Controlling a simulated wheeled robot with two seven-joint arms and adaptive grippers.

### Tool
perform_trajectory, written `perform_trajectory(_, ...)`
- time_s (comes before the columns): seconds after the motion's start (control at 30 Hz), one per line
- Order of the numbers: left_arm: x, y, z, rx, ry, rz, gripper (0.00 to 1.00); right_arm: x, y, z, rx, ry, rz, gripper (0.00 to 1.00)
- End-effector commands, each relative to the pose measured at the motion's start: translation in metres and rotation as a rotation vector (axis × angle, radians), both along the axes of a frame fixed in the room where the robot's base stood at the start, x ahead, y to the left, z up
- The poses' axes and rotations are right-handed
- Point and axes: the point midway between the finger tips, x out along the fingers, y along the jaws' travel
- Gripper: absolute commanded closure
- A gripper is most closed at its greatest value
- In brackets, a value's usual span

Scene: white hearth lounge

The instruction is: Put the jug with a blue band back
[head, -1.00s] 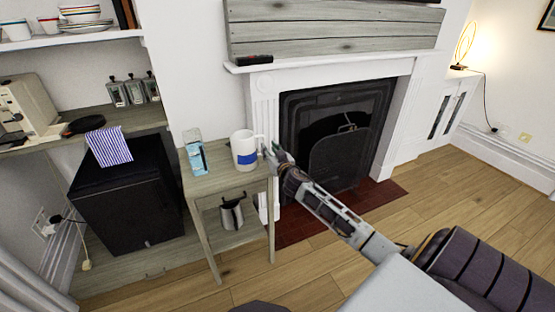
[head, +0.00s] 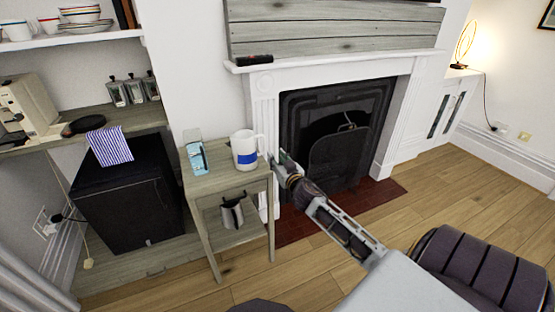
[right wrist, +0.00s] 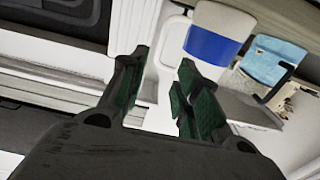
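The white jug with a blue band (head: 245,152) stands upright on top of a small wooden side table (head: 222,184), its handle toward the right. My right gripper (head: 281,161) is just right of the handle, apart from the jug in the head view. In the right wrist view its two dark green-padded fingers (right wrist: 160,85) are spread open. The jug (right wrist: 212,42) shows there beyond the fingertips, with the handle (right wrist: 174,48) in line with the gap between them. Nothing is held. My left gripper is not in view.
A light-blue carton (head: 195,157) stands left of the jug on the same tabletop. A metal pitcher (head: 231,213) sits on the lower shelf. The fireplace (head: 335,135) is to the right, and a black mini fridge (head: 127,195) is to the left.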

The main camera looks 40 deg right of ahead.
Motion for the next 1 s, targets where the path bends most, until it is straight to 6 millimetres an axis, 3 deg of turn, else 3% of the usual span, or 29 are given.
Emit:
perform_trajectory(0.7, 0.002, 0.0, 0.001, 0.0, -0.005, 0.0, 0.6, -0.004, 0.002, -0.005, 0.001, 0.012, -0.005, 0.68)
perform_trajectory(0.87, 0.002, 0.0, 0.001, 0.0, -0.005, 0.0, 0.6, -0.013, 0.01, -0.035, 0.01, 0.084, -0.031, 0.68)
perform_trajectory(1.0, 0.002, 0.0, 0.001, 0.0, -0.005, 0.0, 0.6, -0.033, 0.026, -0.087, 0.017, 0.225, -0.066, 0.68)
